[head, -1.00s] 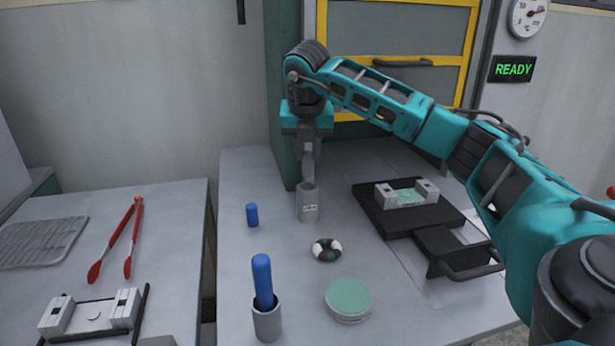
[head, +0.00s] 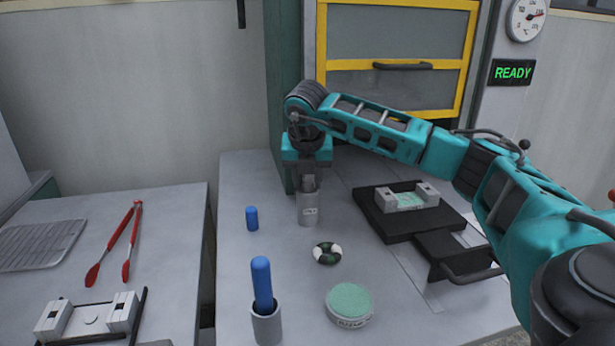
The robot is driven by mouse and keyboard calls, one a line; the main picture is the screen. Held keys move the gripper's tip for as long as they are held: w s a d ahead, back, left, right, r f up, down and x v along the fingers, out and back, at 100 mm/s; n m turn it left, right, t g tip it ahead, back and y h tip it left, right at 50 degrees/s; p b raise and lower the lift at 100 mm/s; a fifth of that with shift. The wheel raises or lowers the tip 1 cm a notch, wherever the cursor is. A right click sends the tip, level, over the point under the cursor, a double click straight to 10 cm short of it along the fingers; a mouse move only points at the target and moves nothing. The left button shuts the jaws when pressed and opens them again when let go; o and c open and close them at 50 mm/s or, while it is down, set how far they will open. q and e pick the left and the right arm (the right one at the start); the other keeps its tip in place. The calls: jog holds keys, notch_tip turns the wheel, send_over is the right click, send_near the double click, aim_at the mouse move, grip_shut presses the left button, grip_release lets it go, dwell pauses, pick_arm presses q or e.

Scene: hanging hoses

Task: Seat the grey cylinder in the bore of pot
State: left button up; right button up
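A grey pot (head: 308,213) with a small label stands upright on the bench near its back left. My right gripper (head: 309,174) points straight down just above the pot's mouth. It is shut on the grey cylinder (head: 309,184), whose upper part shows between the fingers and the rim. The cylinder's lower part is hidden inside the pot, so I cannot tell how deep it sits. My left gripper is out of view.
A second grey pot (head: 267,326) holds a tall blue cylinder (head: 262,281). A short blue cylinder (head: 252,218), a dark-and-white ring (head: 326,253) and a green-topped round tin (head: 349,302) stand nearby. A black fixture (head: 395,221) lies right. Red tongs (head: 120,245) lie on the left table.

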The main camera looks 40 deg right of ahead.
jog(key=shift+o, duration=1.2)
jog(key=shift+r, duration=0.15)
jog(key=shift+r, duration=0.35)
jog(key=p+v, duration=0.1)
jog(key=v, duration=1)
jog(key=shift+s, duration=0.15)
jog(key=shift+a+r, duration=0.1)
jog(key=shift+a, duration=0.05)
